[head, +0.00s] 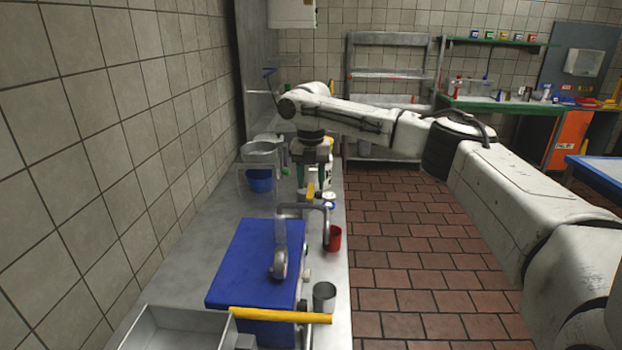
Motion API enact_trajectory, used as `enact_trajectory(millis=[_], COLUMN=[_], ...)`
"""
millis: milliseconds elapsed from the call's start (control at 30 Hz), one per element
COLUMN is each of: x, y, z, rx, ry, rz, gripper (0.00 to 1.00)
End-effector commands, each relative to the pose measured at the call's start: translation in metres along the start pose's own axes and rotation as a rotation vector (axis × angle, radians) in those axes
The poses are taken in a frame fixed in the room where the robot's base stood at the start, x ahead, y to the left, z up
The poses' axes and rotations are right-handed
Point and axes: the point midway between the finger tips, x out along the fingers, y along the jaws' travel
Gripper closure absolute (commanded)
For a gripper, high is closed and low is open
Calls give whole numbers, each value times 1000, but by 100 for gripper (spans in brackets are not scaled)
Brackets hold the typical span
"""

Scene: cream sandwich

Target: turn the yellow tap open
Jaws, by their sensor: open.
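A small yellow piece (311,191), which looks like the yellow tap's handle, shows upright just below my gripper (313,178). My gripper points down over the steel counter, its two dark green fingers apart. The yellow piece lies between or just below the fingertips in the picture; I cannot tell whether they touch it. Nothing shows held. A long yellow bar (280,315) lies crosswise nearer the camera, at the front of the blue block; I cannot tell what it belongs to. The tap's body is too small and crowded to make out.
The steel counter (190,235) runs along the tiled wall. On it are a blue block (255,262), a curved metal fitting (281,262), a red cup (334,238), a grey cup (324,296), a blue container (260,181) and a metal tray (160,330). The brick-red floor right is clear.

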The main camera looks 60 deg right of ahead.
Motion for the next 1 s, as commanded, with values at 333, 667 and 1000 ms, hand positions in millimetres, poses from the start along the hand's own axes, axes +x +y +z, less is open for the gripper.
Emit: enact_trajectory(millis=[333,667,1000], x=[0,0,-2], y=[0,0,-2], z=[0,0,0], rx=[0,0,39], ry=[0,0,1], rz=[0,0,2], gripper=[76,100,100])
